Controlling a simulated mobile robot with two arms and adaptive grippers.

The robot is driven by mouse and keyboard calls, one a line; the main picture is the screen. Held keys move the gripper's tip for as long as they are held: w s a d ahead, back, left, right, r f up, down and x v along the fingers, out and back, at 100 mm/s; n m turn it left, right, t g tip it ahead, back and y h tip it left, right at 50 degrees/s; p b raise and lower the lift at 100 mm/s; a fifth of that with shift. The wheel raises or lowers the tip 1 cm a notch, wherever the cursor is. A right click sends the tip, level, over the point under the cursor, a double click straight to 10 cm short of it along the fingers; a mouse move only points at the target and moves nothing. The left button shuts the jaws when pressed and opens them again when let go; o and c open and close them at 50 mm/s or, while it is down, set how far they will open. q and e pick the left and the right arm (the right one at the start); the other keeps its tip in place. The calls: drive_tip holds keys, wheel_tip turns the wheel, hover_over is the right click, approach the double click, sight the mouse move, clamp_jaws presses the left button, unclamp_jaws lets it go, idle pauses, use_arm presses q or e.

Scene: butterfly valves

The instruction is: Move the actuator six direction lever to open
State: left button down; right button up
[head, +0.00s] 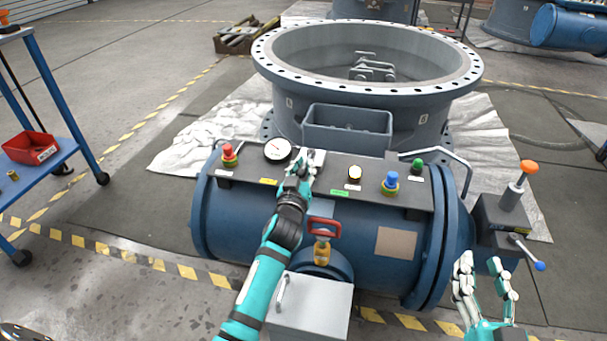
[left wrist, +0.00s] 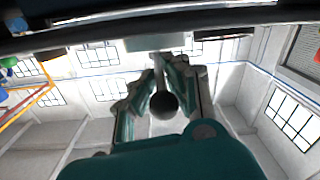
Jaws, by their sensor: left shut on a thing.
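My left gripper (head: 302,168) is at the control panel (head: 235,182) on top of the blue actuator cylinder (head: 250,230). It mostly hides the lever in the head view. In the left wrist view, the lever's dark ball knob (left wrist: 164,104) and thin grey shaft lie between the fingers of my left gripper (left wrist: 160,95), which are shut on it. The lever's exact direction is hard to tell. My right gripper (head: 486,277) is open and empty in front of the cylinder's right end, apart from the panel.
The panel also bears a red button (head: 229,154), a gauge (head: 277,150), a white lamp (head: 354,173), a blue knob (head: 390,182) and a green button (head: 417,166). An orange-topped lever (head: 527,168) and a blue-tipped handle (head: 540,266) stand near my right gripper. A large flanged valve (head: 300,115) stands behind.

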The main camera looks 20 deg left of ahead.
use_arm(q)
drive_tip(key=shift+d, duration=0.2)
drive_tip(key=c, duration=1.4)
unclamp_jaws()
drive_tip(key=s+d, duration=0.2)
drive_tip(key=s, duration=0.9)
drive_tip(key=shift+s, duration=0.4)
drive_tip(key=shift+c, duration=0.2)
